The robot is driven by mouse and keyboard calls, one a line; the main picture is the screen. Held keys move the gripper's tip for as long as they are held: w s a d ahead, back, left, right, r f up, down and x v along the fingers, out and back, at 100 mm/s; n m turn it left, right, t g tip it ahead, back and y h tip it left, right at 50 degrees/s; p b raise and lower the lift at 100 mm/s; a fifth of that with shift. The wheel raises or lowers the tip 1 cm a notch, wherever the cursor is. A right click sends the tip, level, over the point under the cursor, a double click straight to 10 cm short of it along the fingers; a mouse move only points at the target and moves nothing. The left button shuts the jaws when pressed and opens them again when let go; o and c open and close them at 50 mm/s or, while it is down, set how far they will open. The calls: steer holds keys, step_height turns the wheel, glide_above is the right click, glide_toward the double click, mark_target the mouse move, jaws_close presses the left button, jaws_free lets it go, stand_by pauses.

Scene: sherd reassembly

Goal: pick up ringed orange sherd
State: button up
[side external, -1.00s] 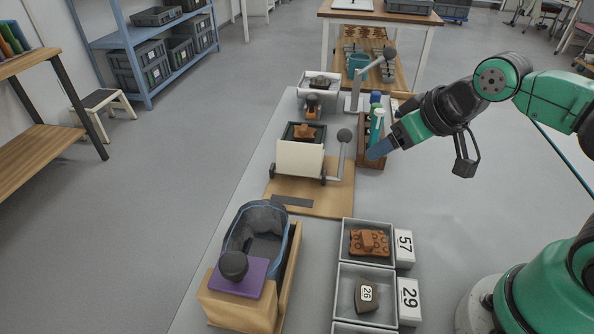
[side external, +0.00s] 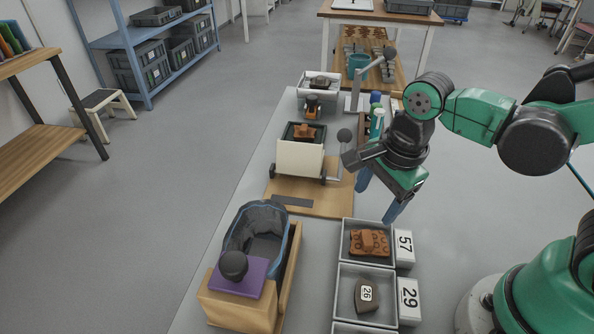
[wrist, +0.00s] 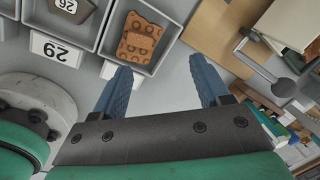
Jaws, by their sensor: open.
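The ringed orange sherd (side external: 369,243) lies in the grey tray (side external: 346,228) beside the card marked 57. It is orange-brown with dark ring marks, and a raised lump shows on it. In the wrist view the sherd (wrist: 140,40) is at the upper middle, beyond the fingertips. My gripper (side external: 376,198) is open and empty, with its blue fingers pointing down, above and behind the tray. In the wrist view the two fingers of my gripper (wrist: 160,75) are spread wide with nothing between them.
A nearer tray holds a dark sherd (side external: 367,295) labelled 26, beside a card (side external: 409,298) marked 29. A wooden board with a white panel (side external: 299,159) and a ball-topped post (side external: 344,136) stands left of my gripper. A mesh-lined basket (side external: 259,230) is at the left front.

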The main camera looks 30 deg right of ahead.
mark_target(370, 237)
steer(key=m, duration=0.2)
steer(key=s+f+m+g, duration=0.1)
steer(key=a+m, duration=0.1)
steer(key=m, duration=0.1)
steer(key=shift+s+f+m+g, duration=0.15)
steer(key=shift+f+m+g, duration=0.15)
steer(key=shift+f, duration=2.8)
steer(key=c, duration=0.9)
steer(key=shift+c, duration=0.2)
